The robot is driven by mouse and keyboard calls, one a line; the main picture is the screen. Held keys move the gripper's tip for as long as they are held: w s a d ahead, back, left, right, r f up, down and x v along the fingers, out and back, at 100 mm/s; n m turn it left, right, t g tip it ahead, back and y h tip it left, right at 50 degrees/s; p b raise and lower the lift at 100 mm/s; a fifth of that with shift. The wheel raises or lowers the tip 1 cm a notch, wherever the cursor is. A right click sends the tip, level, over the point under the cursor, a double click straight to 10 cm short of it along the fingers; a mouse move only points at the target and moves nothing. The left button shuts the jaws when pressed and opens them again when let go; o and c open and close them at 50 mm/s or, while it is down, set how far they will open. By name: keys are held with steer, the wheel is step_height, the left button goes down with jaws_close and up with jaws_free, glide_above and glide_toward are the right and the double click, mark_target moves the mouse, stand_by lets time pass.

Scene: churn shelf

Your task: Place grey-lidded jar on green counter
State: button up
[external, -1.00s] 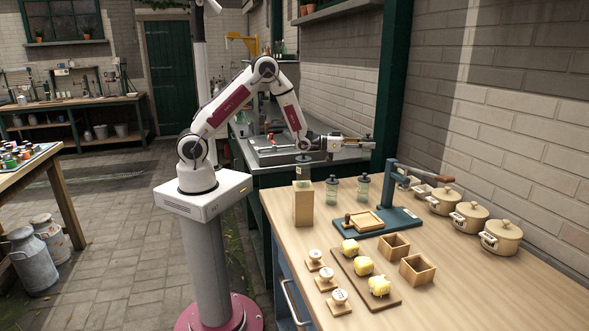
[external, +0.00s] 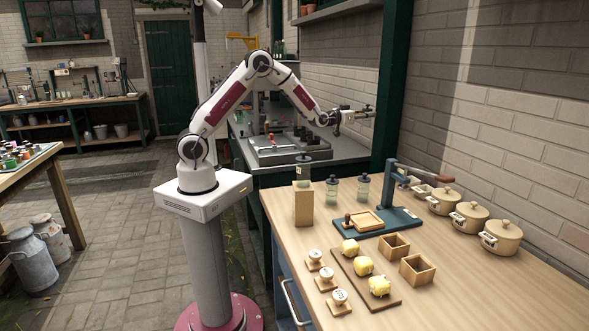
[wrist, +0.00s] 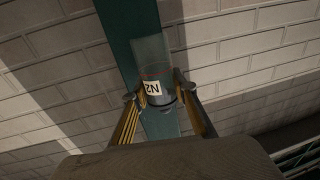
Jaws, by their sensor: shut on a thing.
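My gripper (external: 366,112) is raised above the back of the sink counter, in front of the green post. It is shut on a jar, which shows between the two fingers in the wrist view (wrist: 154,72). That jar is clear, with a white lettered label and a dark grey part at its near end; I cannot tell for sure if this is its lid. In the external view it is too small to make out. The sink counter (external: 345,150), with a grey top and dark green front, stands behind the wooden worktop.
On the wooden worktop (external: 470,255) a jar (external: 303,174) stands on a wooden block, with two more jars (external: 331,189) (external: 363,188) beside it. A green press (external: 388,215), butter pieces and cream pots stand nearer. The brick wall is close behind my gripper.

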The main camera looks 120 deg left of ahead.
steer(key=s+a+r+n+g+y, duration=0.25)
steer(key=s+a+n+g, duration=0.2)
steer(key=a, duration=0.25)
steer(key=s+a+f+n+g, duration=0.1)
steer(key=a+f+g, duration=0.3)
steer(key=f, duration=0.5)
steer(key=shift+s+a+n+g+y, duration=0.15)
steer(key=shift+s+n+g+y, duration=0.25)
steer(key=shift+n+g, duration=0.55)
steer(key=shift+f, duration=0.15)
step_height(320, 180, down, 6)
steer(key=shift+f, duration=0.15)
steer(key=shift+f, duration=1.8)
steer(key=shift+f, duration=0.15)
steer(key=o, duration=1.2)
